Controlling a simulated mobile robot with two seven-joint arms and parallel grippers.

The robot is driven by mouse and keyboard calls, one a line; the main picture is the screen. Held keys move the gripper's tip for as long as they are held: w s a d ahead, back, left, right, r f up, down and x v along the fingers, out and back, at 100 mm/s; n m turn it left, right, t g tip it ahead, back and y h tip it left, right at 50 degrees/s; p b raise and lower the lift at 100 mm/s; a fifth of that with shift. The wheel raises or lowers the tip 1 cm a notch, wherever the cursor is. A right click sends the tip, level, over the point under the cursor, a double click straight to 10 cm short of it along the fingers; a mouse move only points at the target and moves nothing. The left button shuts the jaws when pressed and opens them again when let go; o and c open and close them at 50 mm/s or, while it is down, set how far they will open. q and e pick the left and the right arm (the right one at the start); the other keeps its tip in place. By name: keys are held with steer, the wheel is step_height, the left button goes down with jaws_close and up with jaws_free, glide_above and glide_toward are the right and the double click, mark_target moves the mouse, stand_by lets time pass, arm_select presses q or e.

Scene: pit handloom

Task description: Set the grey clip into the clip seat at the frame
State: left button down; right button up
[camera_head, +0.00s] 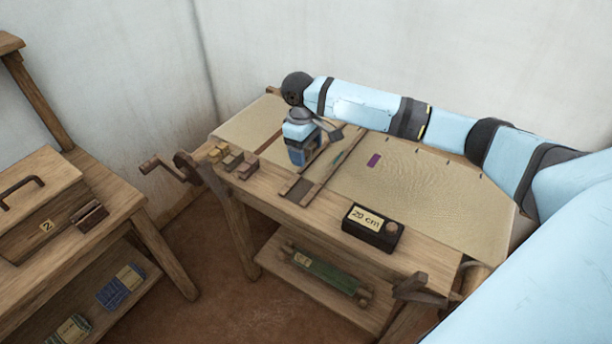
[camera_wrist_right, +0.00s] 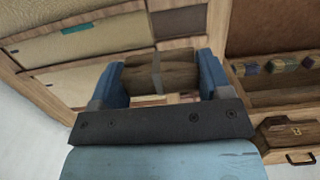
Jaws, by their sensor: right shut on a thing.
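My right gripper (camera_head: 301,160) points down over the left part of the loom bench, beside the wooden crossbar (camera_head: 338,158). In the right wrist view its blue fingers (camera_wrist_right: 160,78) stand on both sides of a brown, wood-like piece (camera_wrist_right: 180,76) with a narrow grey band (camera_wrist_right: 156,72) across its middle. The gripper is shut on this piece. I cannot tell whether the band is the grey clip. In the head view the gripper hides the piece. I cannot make out the clip seat. My left gripper is in neither view.
Small wooden blocks (camera_head: 240,164) lie on the bench left of the gripper. A black box marked 20 cm (camera_head: 372,228) stands at the front edge. A crank (camera_head: 165,166) sticks out at the left. A side table holds a wooden chest (camera_head: 40,200). Open cloth (camera_head: 430,190) spreads right.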

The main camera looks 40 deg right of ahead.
glide_toward(308, 186)
steer(key=f, duration=0.5)
steer(key=shift+s+d+f, duration=0.1)
steer(key=shift+s+f, duration=0.05)
steer(key=shift+s, duration=0.1)
steer(key=shift+f, duration=0.6)
steer(key=o, duration=0.9)
